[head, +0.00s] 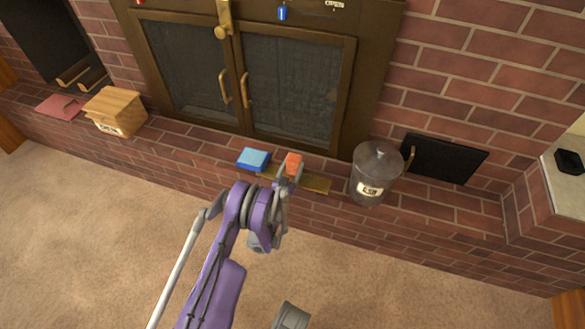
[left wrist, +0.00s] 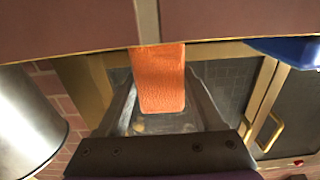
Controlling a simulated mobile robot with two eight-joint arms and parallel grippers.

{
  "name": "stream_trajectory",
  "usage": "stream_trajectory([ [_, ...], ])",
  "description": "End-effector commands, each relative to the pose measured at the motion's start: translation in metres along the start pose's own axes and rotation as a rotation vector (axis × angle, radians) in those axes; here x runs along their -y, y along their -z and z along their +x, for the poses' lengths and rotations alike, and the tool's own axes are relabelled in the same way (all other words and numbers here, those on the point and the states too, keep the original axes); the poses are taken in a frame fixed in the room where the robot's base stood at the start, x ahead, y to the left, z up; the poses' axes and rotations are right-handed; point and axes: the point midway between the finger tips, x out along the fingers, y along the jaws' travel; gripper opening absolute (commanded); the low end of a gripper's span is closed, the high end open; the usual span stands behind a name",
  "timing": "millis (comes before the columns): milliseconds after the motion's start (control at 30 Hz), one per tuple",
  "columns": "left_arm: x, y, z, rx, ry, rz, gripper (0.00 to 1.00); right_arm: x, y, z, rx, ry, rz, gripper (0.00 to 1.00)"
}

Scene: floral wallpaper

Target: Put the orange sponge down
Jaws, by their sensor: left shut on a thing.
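The orange sponge (head: 293,162) is a small block above the brick hearth ledge, in front of the fireplace doors. My left gripper (head: 287,178) is shut on it. In the left wrist view the sponge (left wrist: 161,82) stands between the two dark fingers of my left gripper (left wrist: 160,108). A flat brass-coloured strip (head: 315,184) lies on the ledge beside and below the sponge. I cannot tell whether the sponge touches the ledge or the strip.
A blue block (head: 253,158) lies just left of the sponge; part of it shows in the left wrist view (left wrist: 290,49). A lidded metal ash bucket (head: 375,176) stands to the right. A wooden box (head: 115,110) and a red flat thing (head: 59,106) are further left.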

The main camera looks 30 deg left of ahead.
Motion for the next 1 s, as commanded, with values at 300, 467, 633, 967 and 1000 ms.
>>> stream_trajectory([
  [300, -0.0001, -0.0029, -0.0002, 0.000, 0.000, -0.001, 0.24, 0.0000, 0.0000, 0.0001, 0.000, 0.000, 0.000, 0.50],
  [467, -0.0001, -0.0043, -0.0001, 0.000, 0.000, -0.001, 0.86, 0.0000, 0.0000, 0.0001, 0.000, 0.000, 0.000, 0.50],
  [633, -0.0001, -0.0042, -0.0001, 0.000, 0.000, -0.001, 0.98, 0.0000, 0.0000, 0.0001, 0.000, 0.000, 0.000, 0.50],
  [967, -0.0001, -0.0006, -0.0001, 0.000, 0.000, -0.001, 0.98, 0.0000, 0.0000, 0.0001, 0.000, 0.000, 0.000, 0.50],
  [1000, -0.0005, -0.0010, 0.0001, 0.000, 0.000, -0.001, 0.98, 0.0000, 0.0000, 0.0001, 0.000, 0.000, 0.000, 0.50],
])
